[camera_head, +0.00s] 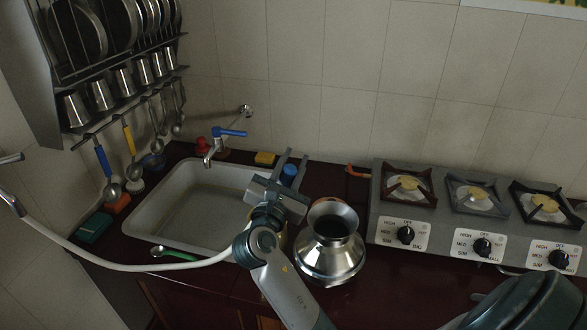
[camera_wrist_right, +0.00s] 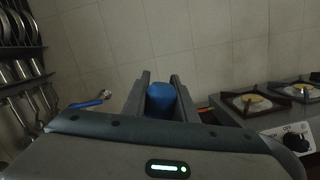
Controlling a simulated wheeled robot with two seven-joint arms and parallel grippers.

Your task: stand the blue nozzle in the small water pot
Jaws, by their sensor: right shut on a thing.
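The blue nozzle (camera_head: 289,172) is between the fingers of my right gripper (camera_head: 291,169). The right gripper is shut on it and holds it near the back right corner of the sink. In the right wrist view the blue nozzle (camera_wrist_right: 162,99) sits between the two dark fingers of my right gripper (camera_wrist_right: 160,93). Its lower part is hidden by the gripper. The small water pot (camera_head: 330,252), shiny metal with a flared open mouth, stands upright on the dark counter, to the right of and nearer than the gripper. My left gripper is not in view.
A metal sink (camera_head: 185,207) with a blue-handled tap (camera_head: 217,145) lies left. A gas stove (camera_head: 470,215) stands right of the pot. A white hose (camera_head: 150,267) crosses the front of the sink. A yellow sponge (camera_head: 265,159) lies behind it. A utensil rack (camera_head: 120,70) hangs left.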

